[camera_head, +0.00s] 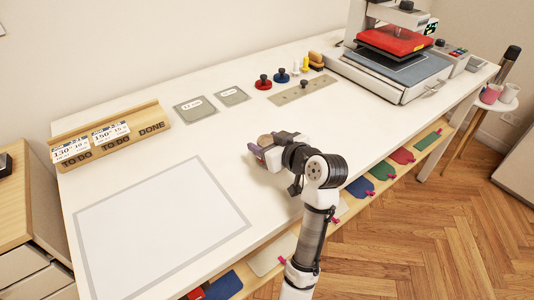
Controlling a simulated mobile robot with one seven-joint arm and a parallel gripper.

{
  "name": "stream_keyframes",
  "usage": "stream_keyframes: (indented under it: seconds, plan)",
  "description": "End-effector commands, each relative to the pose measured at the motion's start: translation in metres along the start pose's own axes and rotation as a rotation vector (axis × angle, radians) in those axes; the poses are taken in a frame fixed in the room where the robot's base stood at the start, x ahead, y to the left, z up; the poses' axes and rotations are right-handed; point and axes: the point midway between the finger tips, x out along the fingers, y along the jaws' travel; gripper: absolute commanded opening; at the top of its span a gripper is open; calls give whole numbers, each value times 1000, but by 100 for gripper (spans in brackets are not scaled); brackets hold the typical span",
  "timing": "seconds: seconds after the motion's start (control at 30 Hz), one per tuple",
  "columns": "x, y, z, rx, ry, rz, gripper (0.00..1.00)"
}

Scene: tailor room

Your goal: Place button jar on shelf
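My gripper (262,150) is over the middle of the white table (190,140), low near its top. Its purple-grey fingertips point left. A small round tan-brown thing (265,140) shows at the fingers, partly hidden by the gripper. It may be the lid of the button jar, but I cannot tell for sure. I cannot tell whether the fingers touch it. A wooden shelf (452,122) runs under the table's front edge, with coloured flat pieces on it. No other jar is clearly visible.
A heat press (395,55) stands at the back right. A wooden card rack (110,135) is at the left, and a pale framed mat (160,228) lies front left. Red (263,82) and blue (281,76) knobbed pieces stand at the back.

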Motion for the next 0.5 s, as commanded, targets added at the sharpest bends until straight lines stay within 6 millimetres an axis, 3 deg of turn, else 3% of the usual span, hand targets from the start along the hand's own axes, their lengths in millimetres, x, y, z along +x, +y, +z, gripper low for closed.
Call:
stream_keyframes:
  seconds: [0.03,0.3,0.5]
  plan:
    - [0,0,0,0,0,0,50]
    - [-1,0,-1,-1,1,1,15]
    - [-1,0,-1,-1,1,1,14]
